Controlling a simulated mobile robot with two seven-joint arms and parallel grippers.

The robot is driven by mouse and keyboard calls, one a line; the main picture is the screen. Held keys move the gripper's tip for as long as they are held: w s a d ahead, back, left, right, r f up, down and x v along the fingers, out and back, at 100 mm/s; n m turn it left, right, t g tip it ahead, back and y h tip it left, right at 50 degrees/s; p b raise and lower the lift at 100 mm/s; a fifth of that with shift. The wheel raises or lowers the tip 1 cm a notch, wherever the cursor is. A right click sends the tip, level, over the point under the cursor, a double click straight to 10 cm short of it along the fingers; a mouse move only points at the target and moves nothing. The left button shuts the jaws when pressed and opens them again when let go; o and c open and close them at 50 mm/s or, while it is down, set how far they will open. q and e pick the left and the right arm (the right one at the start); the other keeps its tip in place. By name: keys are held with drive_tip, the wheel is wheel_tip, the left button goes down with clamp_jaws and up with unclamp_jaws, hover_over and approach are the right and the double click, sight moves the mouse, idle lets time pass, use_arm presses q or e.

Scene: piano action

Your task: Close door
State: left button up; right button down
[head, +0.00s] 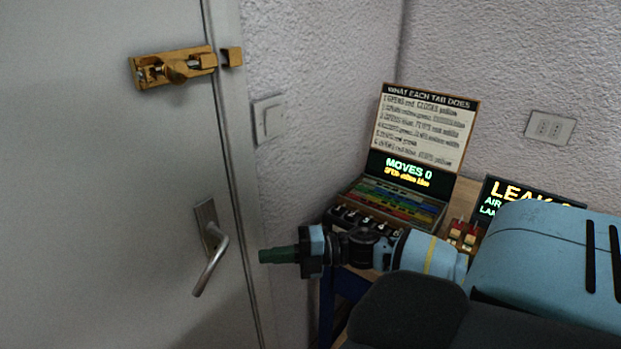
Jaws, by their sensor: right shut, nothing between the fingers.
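The grey-white door (100,190) fills the left of the head view. Its right edge lies along the pale frame (232,130) with a thin dark line between them; I cannot tell if it is fully shut. A metal lever handle (212,262) on the door slants down to the left. A brass slide bolt (172,68) sits higher on the door, with its brass keeper (231,57) on the frame. My right gripper (272,256), with dark green fingers, is shut and empty. It points left, just right of the door edge and handle, apart from the handle in the picture. My left gripper is out of view.
A light switch (269,119) is on the wall beside the frame. Behind my right arm, a table holds a console with coloured tabs (395,199), an instruction board (424,128) and a second display (520,193). A socket (549,127) is on the right wall.

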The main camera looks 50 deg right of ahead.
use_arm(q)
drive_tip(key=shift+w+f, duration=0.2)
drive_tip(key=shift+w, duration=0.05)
use_arm(e)
drive_tip(key=v, duration=0.6)
drive_tip(key=shift+d, duration=0.35)
drive_tip(key=shift+s+f, duration=0.15)
